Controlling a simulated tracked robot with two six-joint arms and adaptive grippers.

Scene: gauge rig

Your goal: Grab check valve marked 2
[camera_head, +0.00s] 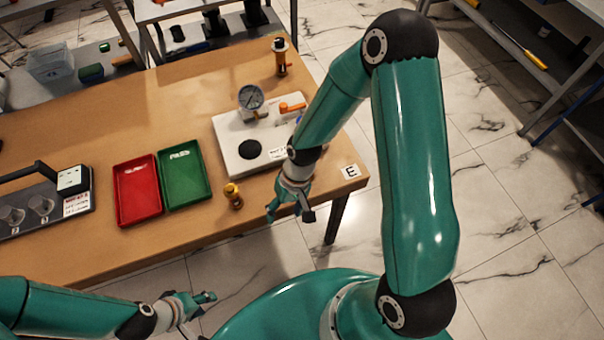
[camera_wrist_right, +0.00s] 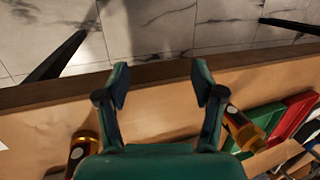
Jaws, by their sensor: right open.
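An orange-brown valve with a dark band (camera_head: 232,195) stands near the table's front edge, right of the green tray. It appears at the right in the right wrist view (camera_wrist_right: 243,128). Another amber valve (camera_wrist_right: 83,150) shows at the lower left of that view; my right arm seems to hide it in the head view. A third orange piece with a black top (camera_head: 280,57) stands at the table's back. I cannot read a number on any. My right gripper (camera_head: 290,212) is open and empty above the front edge, between two valves in its wrist view (camera_wrist_right: 159,82). My left gripper (camera_head: 200,303) is low, off the table.
A red tray (camera_head: 138,215) and a green tray (camera_head: 205,198) lie left of the near valve. A white gauge rig (camera_head: 228,158) with a dial and orange handle sits behind my right gripper. A dark stand (camera_head: 80,207) is far left. An E label (camera_head: 350,171) marks the right corner.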

